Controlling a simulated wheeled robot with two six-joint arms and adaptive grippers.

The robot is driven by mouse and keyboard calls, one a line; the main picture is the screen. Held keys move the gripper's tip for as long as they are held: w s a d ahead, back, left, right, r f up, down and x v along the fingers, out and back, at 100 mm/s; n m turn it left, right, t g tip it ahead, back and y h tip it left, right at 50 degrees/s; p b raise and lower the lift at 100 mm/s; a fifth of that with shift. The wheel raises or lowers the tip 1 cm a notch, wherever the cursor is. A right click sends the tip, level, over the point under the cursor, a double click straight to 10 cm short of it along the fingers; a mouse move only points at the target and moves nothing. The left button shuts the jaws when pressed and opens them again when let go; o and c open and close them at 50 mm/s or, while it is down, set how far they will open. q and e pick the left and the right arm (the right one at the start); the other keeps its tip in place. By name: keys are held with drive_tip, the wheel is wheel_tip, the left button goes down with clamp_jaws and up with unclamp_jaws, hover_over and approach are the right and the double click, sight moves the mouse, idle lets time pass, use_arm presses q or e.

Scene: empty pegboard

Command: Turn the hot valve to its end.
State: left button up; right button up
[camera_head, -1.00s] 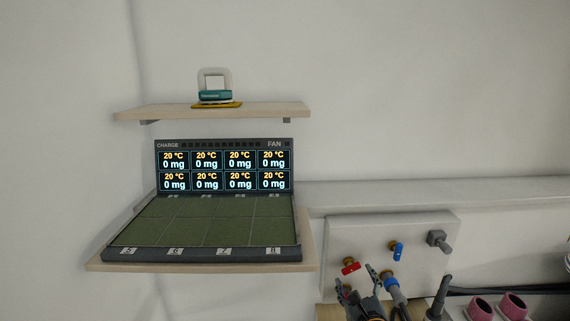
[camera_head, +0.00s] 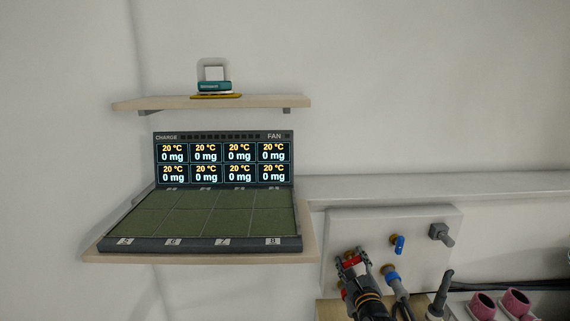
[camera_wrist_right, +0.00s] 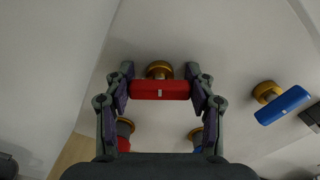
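The hot valve has a red handle (camera_wrist_right: 160,90) on a brass stem (camera_wrist_right: 159,70), mounted on a white wall panel (camera_head: 343,224). In the right wrist view the handle lies level across the picture. My right gripper (camera_head: 353,259) is at this valve; it also shows in the right wrist view (camera_wrist_right: 160,88). Its two fingers sit against the left and right ends of the red handle and look shut on it. In the head view the gripper hides most of the handle. My left gripper is in neither view.
A blue valve handle (camera_head: 398,244) sits right of the red one, with a grey knob (camera_head: 440,235) further right. A hose fitting with a blue collar (camera_head: 392,277) is close below. Pink-topped items (camera_head: 484,304) stand lower right. A charging tray (camera_head: 200,245) is on a shelf at left.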

drive_tip(key=shift+r+p, duration=0.1)
drive_tip(key=shift+p, duration=0.25)
drive_tip(key=shift+c, duration=0.3)
drive_tip(key=shift+m+p, duration=1.7)
drive_tip(key=shift+m, duration=0.2)
drive_tip(key=o, duration=0.9)
drive_tip(key=shift+c, duration=0.2)
